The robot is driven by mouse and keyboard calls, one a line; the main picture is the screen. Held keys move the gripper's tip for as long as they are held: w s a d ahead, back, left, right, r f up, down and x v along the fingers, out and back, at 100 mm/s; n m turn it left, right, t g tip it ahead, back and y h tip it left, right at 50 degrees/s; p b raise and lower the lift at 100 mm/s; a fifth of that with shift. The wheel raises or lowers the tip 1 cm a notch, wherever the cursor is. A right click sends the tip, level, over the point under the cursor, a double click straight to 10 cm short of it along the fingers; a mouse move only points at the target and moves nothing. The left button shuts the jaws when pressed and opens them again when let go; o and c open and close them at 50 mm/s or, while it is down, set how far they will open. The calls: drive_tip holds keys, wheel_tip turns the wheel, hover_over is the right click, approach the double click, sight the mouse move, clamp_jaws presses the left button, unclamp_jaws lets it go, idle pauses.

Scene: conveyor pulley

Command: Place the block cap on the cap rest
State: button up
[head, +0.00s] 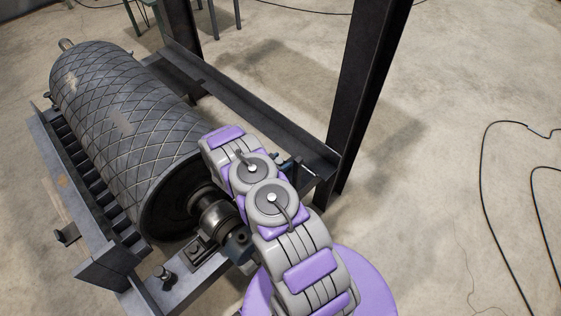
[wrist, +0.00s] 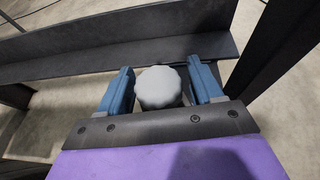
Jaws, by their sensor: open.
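My gripper (wrist: 162,85) is open in the wrist view, with one blue finger on each side of a light grey, round, lobed piece (wrist: 158,86). The piece looks like the block cap. Narrow gaps seem to show beside it, but I cannot tell if a finger touches it. Its underside and what supports it are hidden, and I cannot make out the cap rest. In the head view my arm covers most of my gripper (head: 284,160), which is near the right end of the far frame rail.
The ribbed pulley drum (head: 125,120) lies in a dark steel frame, its shaft bearing (head: 215,215) close to my arm. A dark upright post (head: 365,90) stands just right of the gripper. Black cables (head: 482,180) lie on the otherwise clear floor at right.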

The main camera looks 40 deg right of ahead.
drive_tip(key=p+v, duration=0.3)
drive_tip(key=v, duration=0.8)
drive_tip(key=s+r+m+g+y, duration=0.1)
drive_tip(key=s+r+m+g, duration=0.35)
drive_tip(key=r, duration=1.05)
drive_tip(key=s+r+m+g+y, duration=0.15)
drive_tip(key=s+r+m, duration=0.55)
drive_tip(key=r, duration=0.7)
drive_tip(key=s+a+r+m+t+y, duration=0.1)
drive_tip(key=s+a+r+m+y, duration=0.3)
drive_tip(key=s+a, duration=0.6)
drive_tip(key=s+a+r+m+t+y, duration=0.1)
drive_tip(key=s+a+r+m+y, duration=0.3)
drive_tip(key=s+a+r+y, duration=0.3)
drive_tip(key=s+a+r, duration=0.2)
drive_tip(key=s+a, duration=0.1)
drive_tip(key=a, duration=0.2)
drive_tip(key=shift+a, duration=0.2)
drive_tip(key=shift+r, duration=0.1)
